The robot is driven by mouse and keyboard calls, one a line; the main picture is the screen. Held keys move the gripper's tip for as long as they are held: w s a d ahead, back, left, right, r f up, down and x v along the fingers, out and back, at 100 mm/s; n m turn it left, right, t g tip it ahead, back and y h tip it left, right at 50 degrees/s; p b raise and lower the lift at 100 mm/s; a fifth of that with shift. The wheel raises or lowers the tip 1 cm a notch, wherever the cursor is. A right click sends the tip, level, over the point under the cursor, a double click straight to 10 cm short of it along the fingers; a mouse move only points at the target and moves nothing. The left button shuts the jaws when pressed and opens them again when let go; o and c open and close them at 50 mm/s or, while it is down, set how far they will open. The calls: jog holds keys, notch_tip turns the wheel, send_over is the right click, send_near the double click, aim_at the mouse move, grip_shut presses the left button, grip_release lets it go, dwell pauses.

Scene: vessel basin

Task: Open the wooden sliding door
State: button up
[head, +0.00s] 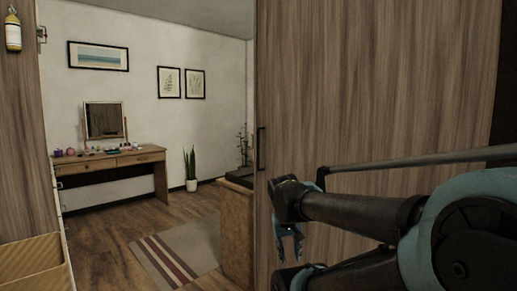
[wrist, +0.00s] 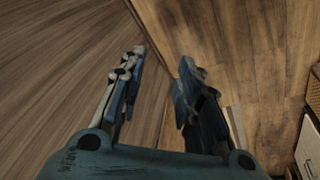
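The wooden sliding door (head: 385,75) is a tall brown-grained panel filling the right of the head view. A dark vertical handle (head: 261,149) is near its left edge. To the left of that edge the doorway is open and a room shows through. My gripper (head: 290,254) is in front of the door, below and right of the handle in the picture, with its fingers pointing down. In the wrist view its two blue fingers (wrist: 163,58) are spread with nothing between them. I cannot tell whether they touch the door. My arm hides part of the door's lower right.
Through the doorway are a wooden desk (head: 110,160) with a mirror, a potted plant (head: 191,170), a striped rug (head: 180,252) and a brown cabinet (head: 238,235) beside the door edge. A wooden box (head: 35,262) is at lower left. Floor shows around the rug.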

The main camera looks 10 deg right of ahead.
jog(key=w+d+r+m+t+h, duration=0.1)
jog(key=w+r+m+t+h, duration=0.15)
jog(key=w+r, duration=0.7)
jog(key=w+d+r+m+t+h, duration=0.15)
jog(key=w+r+h, duration=0.35)
jog(key=w, duration=0.7)
jog(key=w+a+r+m+t+h, duration=0.1)
jog(key=w+a+r+m+t, duration=0.15)
jog(key=w+a+r, duration=0.5)
jog(key=w+a+r+m+t+h, duration=0.15)
jog(key=w+a+r+t, duration=0.3)
jog(key=w+a, duration=0.6)
jog(key=x, duration=1.8)
jog(key=shift+d+r, duration=0.35)
jog(key=shift+r, duration=0.1)
jog(key=shift+s, duration=0.15)
grip_shut()
